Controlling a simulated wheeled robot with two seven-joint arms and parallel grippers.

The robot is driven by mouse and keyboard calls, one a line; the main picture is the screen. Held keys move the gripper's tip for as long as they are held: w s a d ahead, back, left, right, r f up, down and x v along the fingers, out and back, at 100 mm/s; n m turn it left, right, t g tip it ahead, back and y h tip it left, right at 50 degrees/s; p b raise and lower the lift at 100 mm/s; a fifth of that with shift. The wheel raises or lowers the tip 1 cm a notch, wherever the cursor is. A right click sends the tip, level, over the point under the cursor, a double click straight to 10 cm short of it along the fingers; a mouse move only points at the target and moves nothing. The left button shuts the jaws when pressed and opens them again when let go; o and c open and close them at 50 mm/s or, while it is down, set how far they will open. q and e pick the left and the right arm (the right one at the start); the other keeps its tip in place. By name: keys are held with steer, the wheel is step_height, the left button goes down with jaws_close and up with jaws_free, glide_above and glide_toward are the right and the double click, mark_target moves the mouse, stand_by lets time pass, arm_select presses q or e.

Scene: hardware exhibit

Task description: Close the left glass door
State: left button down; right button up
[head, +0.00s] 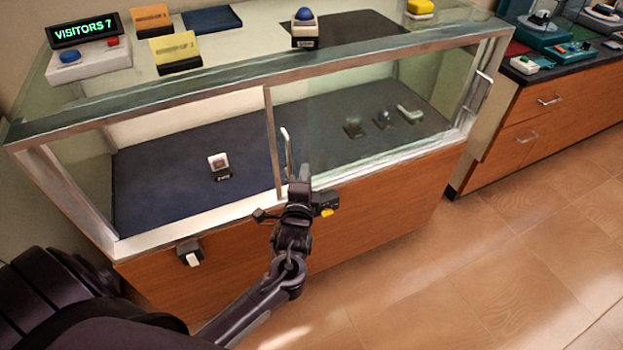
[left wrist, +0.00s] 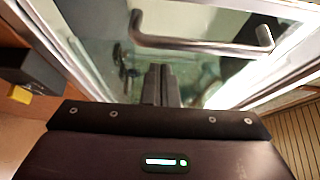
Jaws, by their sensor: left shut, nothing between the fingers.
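The glass display case (head: 190,215) has a metal frame and a wooden lower front. A metal upright (head: 271,140) with a bar handle (head: 287,150) stands mid-front. Left of it the front looks open; hazy glass (head: 340,105) covers the right half. Whether that glass is one door or two overlapping cannot be told. My left gripper (head: 301,176) is shut and empty, just below the handle. In the left wrist view, its fingers (left wrist: 159,84) point at the glass, with the handle (left wrist: 200,45) beyond them and apparently apart. My right gripper is not in view.
A black box with a yellow part (head: 326,204) sits beside my gripper on the wooden front. Another with a white part (head: 188,253) is further left. Small exhibits (head: 218,163) stand inside the case. A VISITORS sign (head: 83,30) is on top. The floor (head: 480,270) at right is clear.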

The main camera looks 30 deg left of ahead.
arm_select(q)
steer(key=shift+s+a+r, duration=0.1)
steer(key=shift+s+a, duration=0.55)
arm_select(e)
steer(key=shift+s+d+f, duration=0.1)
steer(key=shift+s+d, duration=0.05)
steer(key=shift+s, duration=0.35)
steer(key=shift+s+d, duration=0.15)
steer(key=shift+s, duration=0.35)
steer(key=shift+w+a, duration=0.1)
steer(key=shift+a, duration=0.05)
